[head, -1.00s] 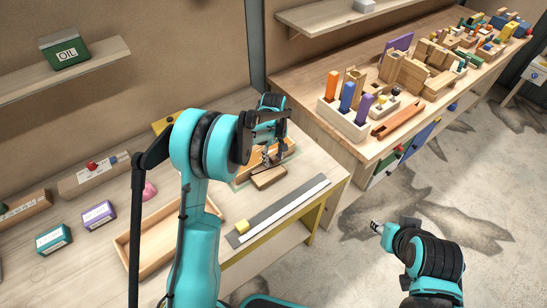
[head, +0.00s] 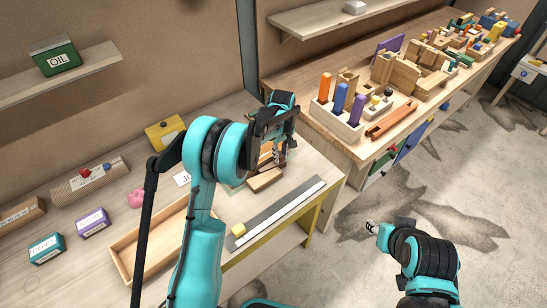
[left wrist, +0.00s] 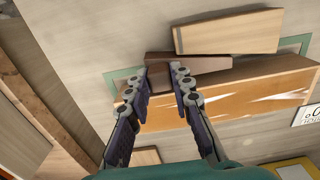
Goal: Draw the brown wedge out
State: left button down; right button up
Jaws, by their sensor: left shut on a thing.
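The brown wedge (left wrist: 208,64) is a dark brown bar in the left wrist view, lying between a pale wooden block and an orange-brown wooden piece. My left gripper (left wrist: 160,74) is shut on its left end, one finger on each side. In the head view my left gripper (head: 280,160) is over the far right of the near table and mostly hides the wedge. The pale block (left wrist: 228,32) lies beside the wedge and shows in the head view (head: 265,181). The orange-brown piece (left wrist: 245,95) lies on the wedge's other side. My right gripper (head: 372,226) is over the floor, too small to read.
A grey strip with a white bar (head: 280,214) and a yellow cube (head: 238,230) lie near the table's front edge. An open wooden tray (head: 120,258) is to the left. A second bench with colored pegs (head: 342,98) stands at right.

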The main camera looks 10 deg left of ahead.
pick_arm(q)
jog(key=shift+w+d, duration=0.1)
jog(key=c, duration=1.3)
grip_release()
jog(key=shift+w+d, duration=0.1)
jog(key=shift+d, duration=0.05)
notch_tip(320, 180, up, 12)
